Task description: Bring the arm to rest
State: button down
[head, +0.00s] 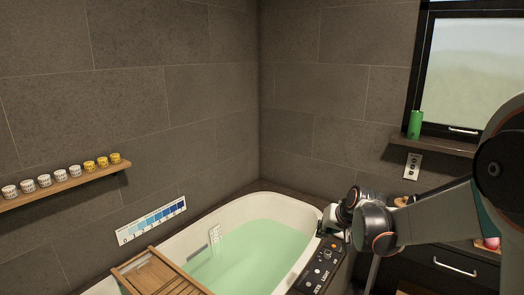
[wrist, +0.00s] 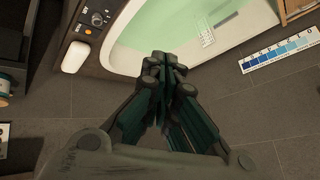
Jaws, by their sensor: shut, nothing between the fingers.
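My gripper (wrist: 165,62) shows in the wrist view with its dark green fingers drawn together at the tips and nothing between them. It hangs over the floor, and its tips overlap the near edge of the bathtub in that view. In the head view my arm reaches in from the right, and its wrist end is beside the right rim of the bathtub (head: 312,212). The fingers cannot be made out clearly in the head view.
The tub holds green water (head: 250,255) and a wooden tray (head: 150,272) lies across it. A control panel (head: 318,268) sits on its right edge. A dark drawer cabinet (head: 435,275) stands at right. A shelf (head: 60,187) holds several cups. A green bottle (head: 415,124) stands on the windowsill.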

jog(key=s+r, duration=0.7)
jog(key=s, duration=0.3)
jog(key=s+n+h, duration=0.1)
jog(key=s+h, duration=0.1)
jog(key=s, duration=2.3)
jog(key=shift+d+r+n+h, duration=0.3)
jog(key=shift+d+n, duration=0.05)
jog(key=shift+n, duration=0.05)
